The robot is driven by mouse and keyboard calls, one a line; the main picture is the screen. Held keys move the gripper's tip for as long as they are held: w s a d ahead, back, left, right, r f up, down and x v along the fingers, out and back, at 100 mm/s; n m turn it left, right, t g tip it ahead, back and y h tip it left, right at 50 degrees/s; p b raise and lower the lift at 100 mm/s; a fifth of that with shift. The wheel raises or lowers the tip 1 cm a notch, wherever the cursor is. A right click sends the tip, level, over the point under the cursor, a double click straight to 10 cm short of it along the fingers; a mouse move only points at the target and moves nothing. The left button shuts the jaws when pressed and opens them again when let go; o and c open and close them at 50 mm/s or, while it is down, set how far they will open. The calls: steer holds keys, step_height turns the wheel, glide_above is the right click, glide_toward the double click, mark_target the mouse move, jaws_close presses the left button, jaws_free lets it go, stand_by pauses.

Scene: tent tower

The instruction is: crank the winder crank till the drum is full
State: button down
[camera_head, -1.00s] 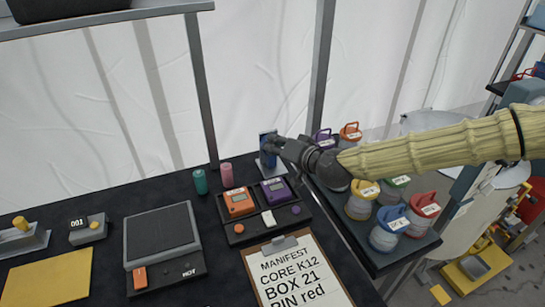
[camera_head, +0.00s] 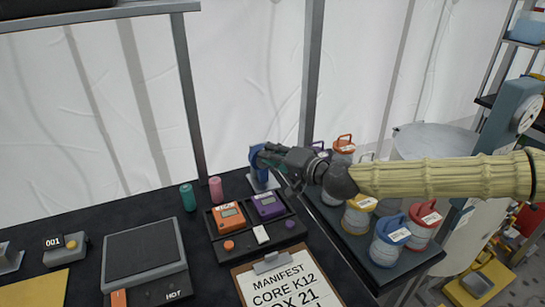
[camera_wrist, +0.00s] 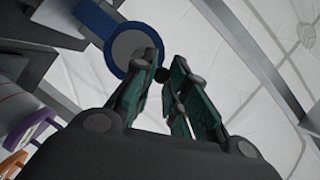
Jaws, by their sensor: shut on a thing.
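The winder (camera_head: 257,161) is a small blue device on a light base at the back right of the dark table. My gripper (camera_head: 268,156) reaches it from the right and hides much of it. The wrist view shows its round drum (camera_wrist: 133,47), with a blue rim and a grey face. A small dark crank knob (camera_wrist: 160,75) sits between my fingertips (camera_wrist: 162,82), and my gripper is shut on it. How full the drum is cannot be told.
A tray (camera_head: 238,254) with an orange and a purple device lies in front of the winder. Teal (camera_head: 187,197) and pink (camera_head: 215,189) cylinders stand to its left. Several lidded jars (camera_head: 389,240) stand on the right, below my arm. A clipboard (camera_head: 285,290) lies in front.

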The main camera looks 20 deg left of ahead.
steer(key=shift+s+f, duration=0.1)
steer(key=shift+f, duration=0.1)
steer(key=c, duration=1.4)
jaws_free()
steer(key=shift+r, duration=0.1)
steer(key=v, duration=1.2)
steer(key=shift+r, duration=0.15)
